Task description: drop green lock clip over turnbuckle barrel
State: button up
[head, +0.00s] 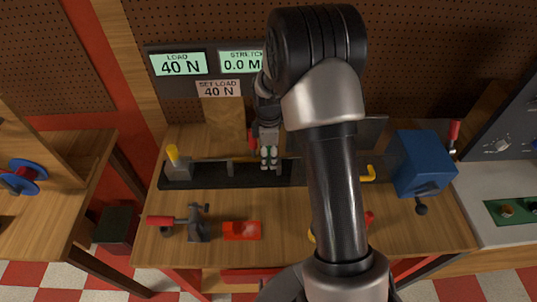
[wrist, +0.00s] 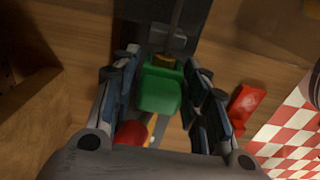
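The green lock clip (wrist: 158,90) is between the two fingers of my gripper (wrist: 162,72) in the wrist view. A brassy piece (wrist: 163,59), perhaps part of the turnbuckle barrel, shows just beyond the clip. The clip hides most of what is under it, so I cannot tell whether it sits on the barrel.
A post with a yellow top (head: 172,153) stands at the rail's left end. A blue box (head: 420,163) is at the right. A red-handled clamp (head: 197,222) and a red tray (head: 242,231) lie in front. Readout screens (head: 178,64) stand behind.

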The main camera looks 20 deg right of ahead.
jog(key=shift+o, duration=1.3)
jog(key=shift+r, duration=0.1)
notch_tip(320, 180, up, 12)
jog(key=shift+f, duration=0.1)
